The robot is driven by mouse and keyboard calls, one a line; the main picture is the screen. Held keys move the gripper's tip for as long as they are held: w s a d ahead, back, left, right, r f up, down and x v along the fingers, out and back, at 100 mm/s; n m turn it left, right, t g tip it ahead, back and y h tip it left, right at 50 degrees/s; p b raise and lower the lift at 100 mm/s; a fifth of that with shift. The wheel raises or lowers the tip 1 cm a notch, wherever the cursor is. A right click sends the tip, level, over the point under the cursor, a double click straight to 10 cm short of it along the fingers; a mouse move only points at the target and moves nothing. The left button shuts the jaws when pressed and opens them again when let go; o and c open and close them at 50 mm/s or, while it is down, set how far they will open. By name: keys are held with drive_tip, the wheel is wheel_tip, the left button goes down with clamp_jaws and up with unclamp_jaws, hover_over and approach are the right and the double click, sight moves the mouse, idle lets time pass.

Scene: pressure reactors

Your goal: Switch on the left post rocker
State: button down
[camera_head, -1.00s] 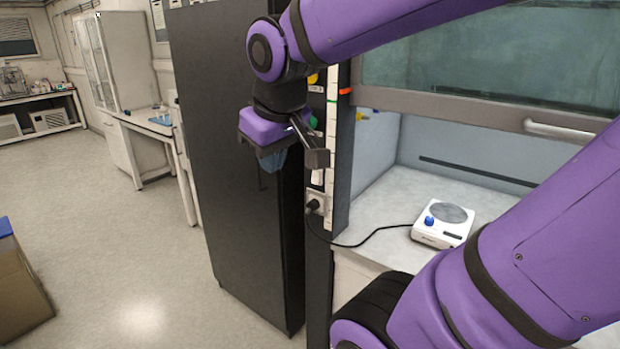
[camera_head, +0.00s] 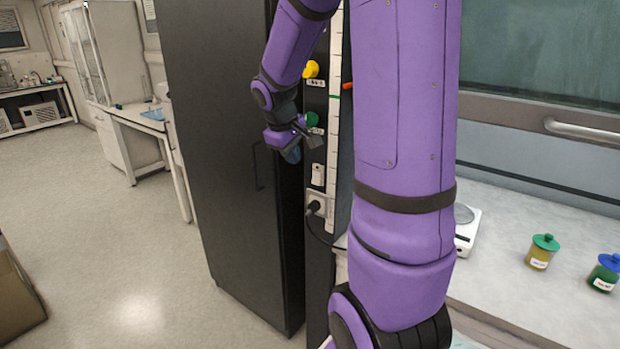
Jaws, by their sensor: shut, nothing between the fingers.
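The left post (camera_head: 333,110) of the fume hood stands beside the dark cabinet. A small white rocker switch (camera_head: 318,174) sits on its dark panel, below the green knob and above the socket. Whether the rocker is on or off is too small to tell. My gripper (camera_head: 306,143) is shut and empty. It is just above and slightly left of the rocker in the picture, near the green knob. Whether it touches the panel cannot be told.
A yellow knob (camera_head: 312,69) and a green knob (camera_head: 312,119) stick out above the rocker. A socket (camera_head: 316,206) with a black plug is below it. The dark cabinet (camera_head: 235,150) stands close on the left. Lidded jars (camera_head: 541,252) stand on the worktop at right.

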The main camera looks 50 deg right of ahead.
sight(316, 178)
drive_tip(key=shift+w+d+f, duration=0.35)
drive_tip(key=shift+d+f, duration=0.25)
drive_tip(key=shift+d, duration=0.2)
drive_tip(key=shift+w+d+f, duration=0.1)
drive_tip(key=shift+d+f, duration=1.1)
drive_tip(key=shift+f, duration=0.45)
drive_tip(key=shift+w+d+f, duration=0.1)
drive_tip(key=shift+d+f, duration=1.1)
drive_tip(key=shift+f, duration=0.45)
drive_tip(key=shift+w+d+f, duration=0.1)
drive_tip(key=shift+d+f, duration=1.1)
drive_tip(key=shift+f, duration=0.45)
drive_tip(key=shift+d, duration=0.1)
drive_tip(key=shift+d+f, duration=0.15)
drive_tip(key=shift+d, duration=0.05)
